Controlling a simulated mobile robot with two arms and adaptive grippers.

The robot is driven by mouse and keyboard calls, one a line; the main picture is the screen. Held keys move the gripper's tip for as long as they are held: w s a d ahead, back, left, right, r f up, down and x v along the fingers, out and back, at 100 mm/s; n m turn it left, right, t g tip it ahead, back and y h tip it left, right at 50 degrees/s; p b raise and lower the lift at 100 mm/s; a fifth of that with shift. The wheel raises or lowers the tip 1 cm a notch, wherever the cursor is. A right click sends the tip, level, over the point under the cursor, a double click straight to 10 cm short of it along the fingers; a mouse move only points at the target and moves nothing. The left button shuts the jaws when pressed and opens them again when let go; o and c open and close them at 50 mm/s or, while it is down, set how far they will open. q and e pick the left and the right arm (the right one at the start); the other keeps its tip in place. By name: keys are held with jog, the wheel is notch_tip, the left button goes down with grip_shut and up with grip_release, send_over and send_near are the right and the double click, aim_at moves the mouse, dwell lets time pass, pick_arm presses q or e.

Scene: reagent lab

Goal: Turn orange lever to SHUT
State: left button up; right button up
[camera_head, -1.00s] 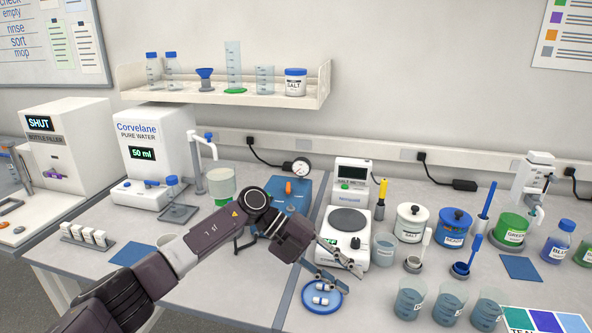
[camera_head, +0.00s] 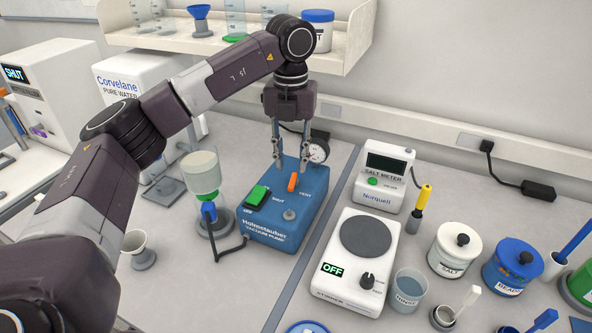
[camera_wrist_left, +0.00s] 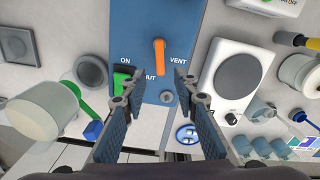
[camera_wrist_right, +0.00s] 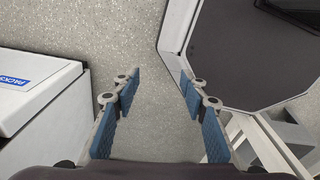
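The orange lever (camera_head: 293,182) stands on top of the blue vacuum pump (camera_head: 262,222), between the printed words SHUT and VENT. In the left wrist view the lever (camera_wrist_left: 159,57) lies along the picture's vertical, close to the VENT label. My left gripper (camera_head: 291,158) points down over the pump, its fingers apart on either side of the lever and not visibly touching it. My right gripper (camera_wrist_right: 157,80) is open and empty above a speckled floor.
A green switch (camera_head: 257,195) sits on the pump left of the lever. A gauge (camera_head: 318,150) stands behind it. A filter flask (camera_head: 203,180) is to the left. The stirrer (camera_head: 350,285) and salt meter (camera_head: 384,178) are to the right.

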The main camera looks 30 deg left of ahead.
aim_at(291, 183)
pick_arm(q)
notch_tip(291, 183, down, 6)
jog(key=shift+r+p, duration=0.15)
jog(key=shift+p, duration=0.5)
jog(key=shift+s, duration=0.1)
grip_shut()
